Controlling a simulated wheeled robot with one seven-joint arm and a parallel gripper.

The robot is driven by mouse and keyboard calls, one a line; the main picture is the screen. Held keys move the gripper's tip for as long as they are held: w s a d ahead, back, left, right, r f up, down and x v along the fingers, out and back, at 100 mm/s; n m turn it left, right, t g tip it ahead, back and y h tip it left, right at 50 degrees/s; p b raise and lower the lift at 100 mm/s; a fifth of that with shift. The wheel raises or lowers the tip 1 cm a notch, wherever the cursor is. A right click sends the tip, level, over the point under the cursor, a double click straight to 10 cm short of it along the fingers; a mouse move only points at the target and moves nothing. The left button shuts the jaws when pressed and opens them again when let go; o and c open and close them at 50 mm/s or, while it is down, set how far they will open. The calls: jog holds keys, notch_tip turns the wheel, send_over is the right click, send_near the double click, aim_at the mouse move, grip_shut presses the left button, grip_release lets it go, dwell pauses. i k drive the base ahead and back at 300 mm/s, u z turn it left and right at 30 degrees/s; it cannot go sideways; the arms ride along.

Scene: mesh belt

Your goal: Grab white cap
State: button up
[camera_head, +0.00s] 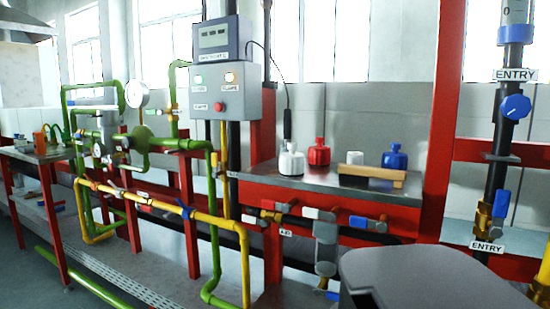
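A small white cylindrical piece (355,158), which looks like a white cap, sits on the grey tabletop (300,180) behind a wooden block (372,175); its lower part is hidden by the block. A white bottle (291,162) with a grey top stands at the left of the same tabletop. A red bottle (319,153) stands just right of it, and a blue bottle (395,158) stands right of the white piece. My gripper is not in this view.
A control box (225,92) on a black post stands left of the tabletop. Green pipes (145,142) and a yellow pipe (160,203) run at the left. A red post (440,120) rises right of the tabletop. Valves and pipes (325,235) run below its front edge.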

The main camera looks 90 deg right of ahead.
aim_at(291, 163)
jog(key=k, duration=1.3)
jog(key=u, duration=0.05)
